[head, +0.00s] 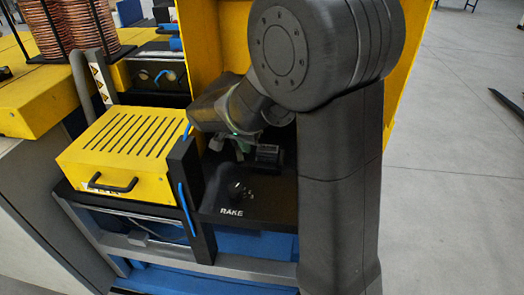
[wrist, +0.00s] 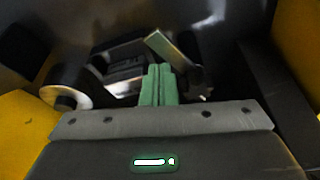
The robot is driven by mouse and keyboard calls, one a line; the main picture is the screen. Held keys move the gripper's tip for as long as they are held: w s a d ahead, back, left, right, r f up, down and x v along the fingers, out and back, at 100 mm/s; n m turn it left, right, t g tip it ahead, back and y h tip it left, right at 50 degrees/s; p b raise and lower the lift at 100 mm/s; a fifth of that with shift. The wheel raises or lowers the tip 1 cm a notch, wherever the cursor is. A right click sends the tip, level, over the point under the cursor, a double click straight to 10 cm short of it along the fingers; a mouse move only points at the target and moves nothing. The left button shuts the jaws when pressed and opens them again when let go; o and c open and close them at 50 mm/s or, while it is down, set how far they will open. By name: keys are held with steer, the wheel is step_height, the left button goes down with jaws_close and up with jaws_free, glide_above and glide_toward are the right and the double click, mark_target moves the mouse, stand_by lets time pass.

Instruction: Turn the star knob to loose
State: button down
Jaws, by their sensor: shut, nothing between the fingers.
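A small black knob (head: 238,190) stands on the black panel (head: 265,213) above the white word RAKE in the head view. It may be the star knob, but its shape is too small to tell. My gripper (head: 240,150) is above and behind this knob, apart from it, over the back of the panel. In the wrist view the two green fingers (wrist: 158,84) are together and hold nothing. Just beyond their tips is a pale flat bar with a dark jointed part (wrist: 175,52). My arm hides part of the panel's right side in the head view.
A yellow slotted cover (head: 125,145) with a black handle stands left of the panel. A black upright post (head: 188,190) with blue tubing stands between them. Yellow walls (head: 220,40) rise behind. A dark block (head: 268,155) sits right of my gripper.

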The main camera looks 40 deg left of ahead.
steer(key=shift+s+a+b, duration=0.4)
steer(key=shift+s+b, duration=0.2)
steer(key=shift+b, duration=0.1)
stand_by(0.5)
steer(key=shift+w+d, duration=0.35)
steer(key=d, duration=0.1)
steer(key=w+d+r, duration=0.1)
steer(key=shift+w+d, duration=0.15)
steer(key=shift+d, duration=0.25)
step_height(320, 180, up, 8)
steer(key=s+a+p, duration=0.1)
steer(key=a+p, duration=0.2)
steer(key=p, duration=0.3)
steer(key=shift+s+r+p, duration=0.25)
steer(key=shift+s+p, duration=0.05)
steer(key=shift+d+f, duration=0.1)
steer(key=shift+f, duration=0.1)
